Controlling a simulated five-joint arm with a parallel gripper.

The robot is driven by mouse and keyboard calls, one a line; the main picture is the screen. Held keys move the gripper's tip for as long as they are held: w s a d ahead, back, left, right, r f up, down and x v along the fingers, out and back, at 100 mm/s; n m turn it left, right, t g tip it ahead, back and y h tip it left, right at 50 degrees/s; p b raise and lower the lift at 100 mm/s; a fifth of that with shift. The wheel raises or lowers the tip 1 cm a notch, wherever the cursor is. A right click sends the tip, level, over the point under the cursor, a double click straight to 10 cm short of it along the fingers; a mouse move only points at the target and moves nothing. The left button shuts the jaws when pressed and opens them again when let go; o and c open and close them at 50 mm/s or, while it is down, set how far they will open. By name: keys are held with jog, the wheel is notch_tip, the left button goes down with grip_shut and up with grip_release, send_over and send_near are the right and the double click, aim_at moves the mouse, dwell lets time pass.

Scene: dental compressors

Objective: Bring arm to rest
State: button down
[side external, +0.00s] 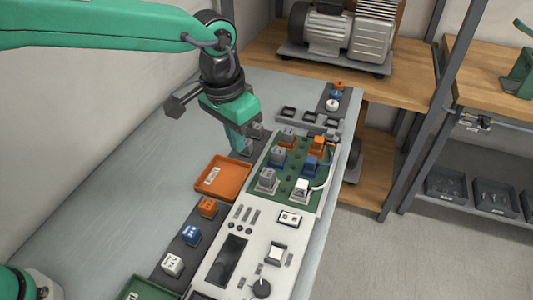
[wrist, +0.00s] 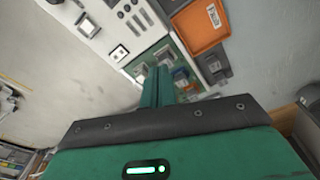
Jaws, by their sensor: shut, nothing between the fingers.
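My gripper (side external: 241,150) hangs from the green arm in the side view. Its fingers point down beside the far left edge of the green board (side external: 291,188), just beyond the orange tray (side external: 222,180). Whether the tips touch anything below cannot be told. In the wrist view the green fingers (wrist: 160,72) are together with nothing visible between them, and part of the board shows behind them. Several grey, blue, orange and white blocks stand on the board.
A white control panel (side external: 213,273) lies in front of the board. Orange (side external: 208,207), blue (side external: 191,235) and white (side external: 172,264) blocks stand on a dark strip beside it. A compressor (side external: 335,32) sits on the wooden bench behind. The grey table (side external: 125,205) is clear at left.

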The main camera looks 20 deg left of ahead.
jog(key=s+a+r+n+t, duration=0.1)
jog(key=s+a+r, duration=0.2)
jog(key=a, duration=0.5)
jog(key=s+a+r+n+t, duration=0.15)
jog(key=s+a, duration=0.25)
jog(key=a, duration=0.4)
jog(key=s+a+r+n+t, duration=0.1)
jog(key=s+a+r, duration=0.2)
jog(key=a, duration=0.4)
jog(key=s+a+f+n+t, duration=0.1)
jog(key=s+a+f, duration=0.1)
jog(key=s+a, duration=0.4)
jog(key=shift+s+a+f+y, duration=0.3)
jog(key=shift+s+f+y, duration=0.1)
jog(key=shift+s, duration=0.75)
